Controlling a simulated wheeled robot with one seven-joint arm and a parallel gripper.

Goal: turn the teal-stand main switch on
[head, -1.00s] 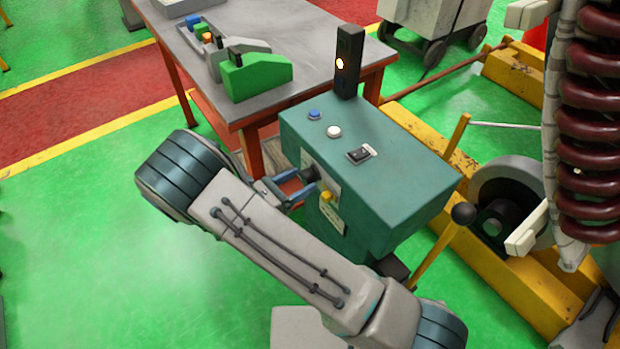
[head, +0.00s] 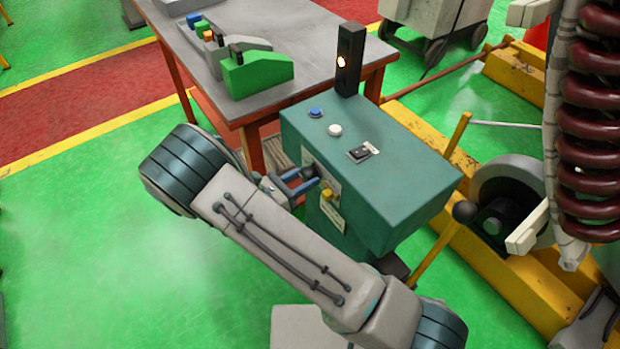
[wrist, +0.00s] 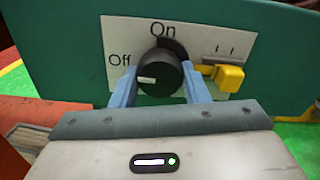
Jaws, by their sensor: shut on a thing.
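The teal stand (head: 400,165) stands right of my arm. Its main switch is a black round knob (wrist: 160,75) on a white plate (wrist: 118,38) marked "Off" at the left and "On" at the top. The knob's white mark lies on its left side, pointing left toward "Off". My gripper (wrist: 158,85) is shut on the knob, one blue finger on each side. In the head view my gripper (head: 303,182) reaches the stand's near-left face, and the fingers largely hide the knob.
A yellow lever (wrist: 228,77) sits just right of the knob. Blue and white buttons (head: 334,130) and a black rocker switch (head: 359,154) are on the stand's top, beside a dark lamp post (head: 349,70) with a lit light. A table (head: 300,60) with a green block stands behind.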

